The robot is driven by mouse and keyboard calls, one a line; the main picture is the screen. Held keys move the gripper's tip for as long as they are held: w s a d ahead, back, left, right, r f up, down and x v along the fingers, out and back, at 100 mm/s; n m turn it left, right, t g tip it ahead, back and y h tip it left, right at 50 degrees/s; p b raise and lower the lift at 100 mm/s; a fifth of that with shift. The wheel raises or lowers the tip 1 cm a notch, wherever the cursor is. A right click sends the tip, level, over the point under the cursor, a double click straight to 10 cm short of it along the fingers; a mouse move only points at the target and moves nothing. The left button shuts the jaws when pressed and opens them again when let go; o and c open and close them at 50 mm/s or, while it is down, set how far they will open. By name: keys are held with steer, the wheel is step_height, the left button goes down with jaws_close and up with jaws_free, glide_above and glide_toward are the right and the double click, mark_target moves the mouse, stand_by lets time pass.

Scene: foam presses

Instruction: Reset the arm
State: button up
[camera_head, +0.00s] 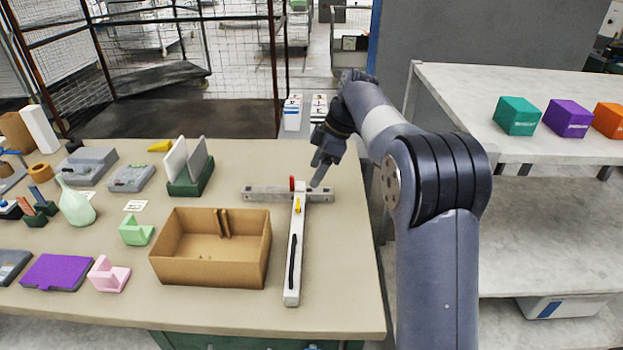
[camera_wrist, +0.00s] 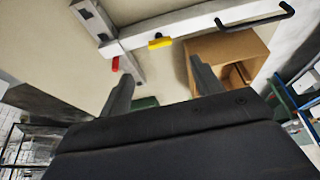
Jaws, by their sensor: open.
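My gripper (camera_head: 322,172) is at the far right part of the beige table, above the crossbar end of a white and grey T-shaped press (camera_head: 294,262). In the wrist view my gripper's two fingers (camera_wrist: 160,88) are spread apart with nothing between them. The press has a red part (camera_head: 292,184), a yellow part (camera_head: 297,205) and a black handle (camera_head: 292,262). It also shows in the wrist view (camera_wrist: 185,25), beyond the fingertips. I cannot tell whether a fingertip touches it. My arm reaches in from the right of the head view.
An open cardboard box (camera_head: 212,274) stands left of the press. A green holder with grey and white panels (camera_head: 190,188) is behind it. Several small items crowd the table's left. A white shelf (camera_head: 450,85) at right bears teal (camera_head: 516,116), purple (camera_head: 567,118) and orange (camera_head: 610,120) boxes.

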mark_target(299, 203)
steer(key=shift+d+r, duration=0.1)
steer(key=shift+r, duration=0.05)
steer(key=x, duration=1)
steer(key=shift+f, duration=0.4)
